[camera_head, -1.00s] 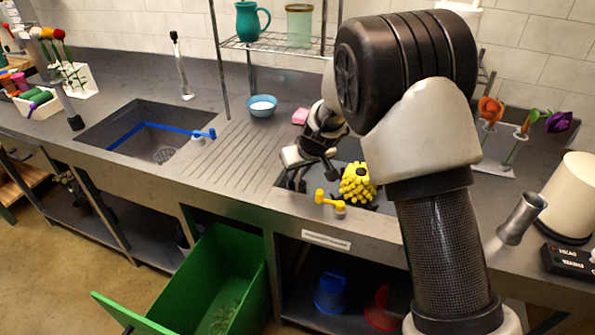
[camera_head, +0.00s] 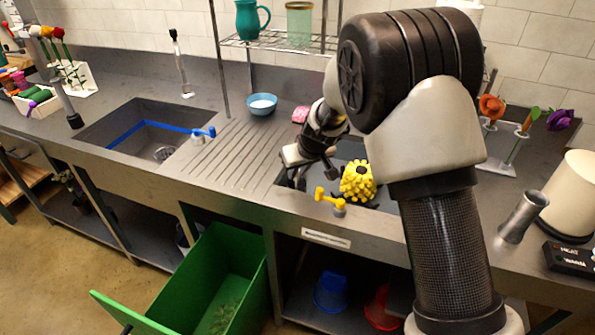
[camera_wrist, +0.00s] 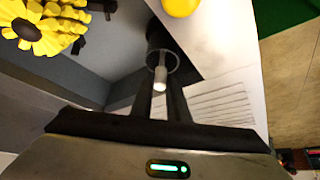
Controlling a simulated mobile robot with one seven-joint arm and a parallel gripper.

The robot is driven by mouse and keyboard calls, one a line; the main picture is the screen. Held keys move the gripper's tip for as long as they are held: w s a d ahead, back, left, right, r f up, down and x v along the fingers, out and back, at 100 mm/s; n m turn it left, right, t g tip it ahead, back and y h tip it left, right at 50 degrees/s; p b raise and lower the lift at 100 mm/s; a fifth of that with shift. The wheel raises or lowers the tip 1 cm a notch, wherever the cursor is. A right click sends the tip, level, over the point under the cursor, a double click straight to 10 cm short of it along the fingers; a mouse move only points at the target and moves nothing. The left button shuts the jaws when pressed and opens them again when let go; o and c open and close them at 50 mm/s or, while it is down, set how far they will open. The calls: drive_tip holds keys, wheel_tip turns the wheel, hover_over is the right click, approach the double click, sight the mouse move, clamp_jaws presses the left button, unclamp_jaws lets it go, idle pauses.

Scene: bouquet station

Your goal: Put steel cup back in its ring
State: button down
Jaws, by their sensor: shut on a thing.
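A silver steel cup (camera_head: 522,217) stands on the counter at the right in the head view, beside the cream cylinder. My gripper (camera_head: 295,176) is far to its left, pointing down by the left edge of the right basin. In the wrist view my gripper's fingers (camera_wrist: 158,98) are close together around a small grey rimmed piece (camera_wrist: 172,60) with a pale rod. I cannot tell what this piece is, and the arm hides it in the head view. I cannot make out a ring for the cup.
A cream cylinder (camera_head: 572,190) and a black control box (camera_head: 572,260) stand at the right. The ribbed drainboard (camera_head: 225,160) is clear. An open green bin (camera_head: 205,290) stands below.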

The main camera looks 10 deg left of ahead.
drive_tip(key=shift+f, duration=0.15)
drive_tip(key=shift+f+b, duration=0.5)
drive_tip(key=shift+b, duration=0.15)
drive_tip(key=shift+f+b, duration=0.3)
drive_tip(key=shift+b, duration=0.05)
drive_tip(key=shift+f+b, duration=0.4)
drive_tip(key=c, duration=1.6)
unclamp_jaws()
drive_tip(key=shift+c, duration=0.2)
drive_tip(key=p+v, duration=0.2)
drive_tip(key=v, duration=1.5)
drive_tip(key=shift+r, duration=0.2)
drive_tip(key=shift+s+d+r, duration=0.1)
drive_tip(key=shift+d, duration=0.05)
